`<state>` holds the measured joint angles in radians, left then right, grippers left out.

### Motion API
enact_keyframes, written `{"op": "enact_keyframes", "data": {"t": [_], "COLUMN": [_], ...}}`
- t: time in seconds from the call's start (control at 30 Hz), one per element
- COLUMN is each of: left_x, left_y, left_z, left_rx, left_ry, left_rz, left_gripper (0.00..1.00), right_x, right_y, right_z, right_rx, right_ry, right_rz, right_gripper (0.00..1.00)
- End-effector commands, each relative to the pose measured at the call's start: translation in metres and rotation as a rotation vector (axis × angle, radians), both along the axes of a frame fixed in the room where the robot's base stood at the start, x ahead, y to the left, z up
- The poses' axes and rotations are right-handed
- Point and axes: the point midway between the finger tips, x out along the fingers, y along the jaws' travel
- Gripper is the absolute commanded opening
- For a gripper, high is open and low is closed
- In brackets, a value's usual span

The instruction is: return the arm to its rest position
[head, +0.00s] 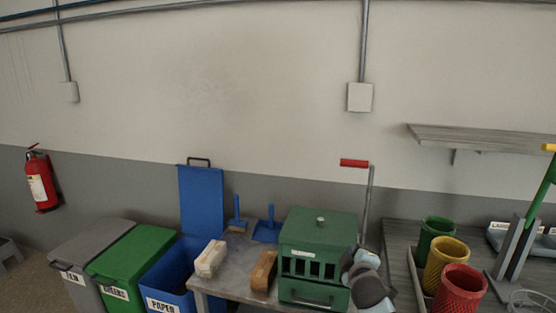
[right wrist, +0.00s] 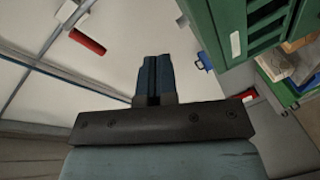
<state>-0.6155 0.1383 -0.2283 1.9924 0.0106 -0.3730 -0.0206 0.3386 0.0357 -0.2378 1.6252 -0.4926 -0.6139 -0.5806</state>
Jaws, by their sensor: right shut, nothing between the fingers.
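My right gripper (right wrist: 154,76) is shut and empty, its two dark fingers together in the right wrist view. In the head view my grey-blue right arm shows at the right side of the green slotted box (head: 318,230), low in the picture. Whether it touches the box cannot be told. The same green box (right wrist: 250,38) fills the upper right of the wrist view. A crank with a red handle (head: 354,163) rises behind my arm; the red handle (right wrist: 87,42) also shows left of the fingers in the wrist view. My left gripper is not in view.
The grey table (head: 236,261) bears a light block (head: 210,258), a brown block (head: 263,270) and blue dustpan pieces (head: 267,230). Green, yellow and red cups (head: 462,290) stand on the right. Bins, including a blue one (head: 167,284), stand left. A shelf (head: 490,139) juts from the wall.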

Motion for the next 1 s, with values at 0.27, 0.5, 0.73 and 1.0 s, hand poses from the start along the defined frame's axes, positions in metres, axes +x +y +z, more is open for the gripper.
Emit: {"op": "enact_keyframes", "data": {"t": [0.27, 0.5, 0.73, 1.0], "left_x": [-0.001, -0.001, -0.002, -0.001], "left_y": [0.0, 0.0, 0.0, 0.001], "left_z": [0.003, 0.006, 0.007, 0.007], "left_rx": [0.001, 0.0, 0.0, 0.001], "left_ry": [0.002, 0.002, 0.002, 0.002], "left_rz": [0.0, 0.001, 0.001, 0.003], "left_gripper": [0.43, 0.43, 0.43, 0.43], "right_x": [-0.149, -0.295, -0.388, -0.409], "right_y": [0.007, 0.013, 0.017, 0.018], "right_z": [-0.153, -0.226, -0.247, -0.249], "right_rx": [0.405, 0.763, 0.996, 1.053], "right_ry": [0.204, 0.372, 0.472, 0.492], "right_rz": [0.041, -0.005, -0.074, -0.094], "right_gripper": [0.0, 0.0, 0.0, 0.0]}}
